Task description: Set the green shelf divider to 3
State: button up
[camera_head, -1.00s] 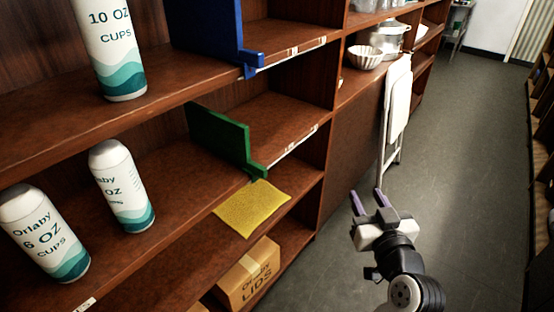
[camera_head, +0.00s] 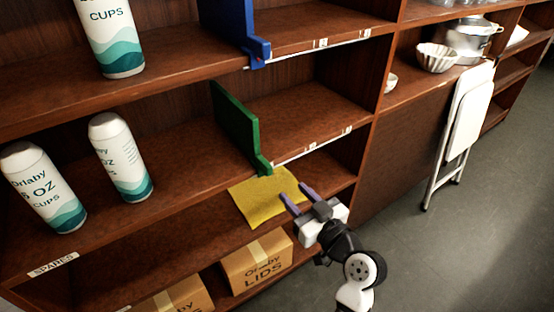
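The green shelf divider (camera_head: 236,125) stands upright on the middle shelf (camera_head: 182,158), with a small green clip (camera_head: 263,164) at the shelf's front edge. A white label strip (camera_head: 312,146) with small marks runs along that edge to the right of the clip; its numbers are too small to read. My gripper (camera_head: 294,197) is open and empty. It is in front of the shelves, below and to the right of the green clip, and apart from it in the picture. Its two purple fingers overlap the yellow cloth's right side in view.
A blue divider (camera_head: 236,30) stands on the shelf above. White cup sleeves (camera_head: 118,158) stand at left. Cardboard boxes (camera_head: 257,262) sit at the bottom.

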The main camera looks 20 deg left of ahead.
aim_at(258, 156)
jog(key=p+x, duration=0.4)
jog(key=x, duration=0.9)
jog(key=shift+s+a+r, duration=0.1)
jog(key=shift+w+a, duration=0.3)
jog(key=shift+a, duration=0.05)
grip_shut()
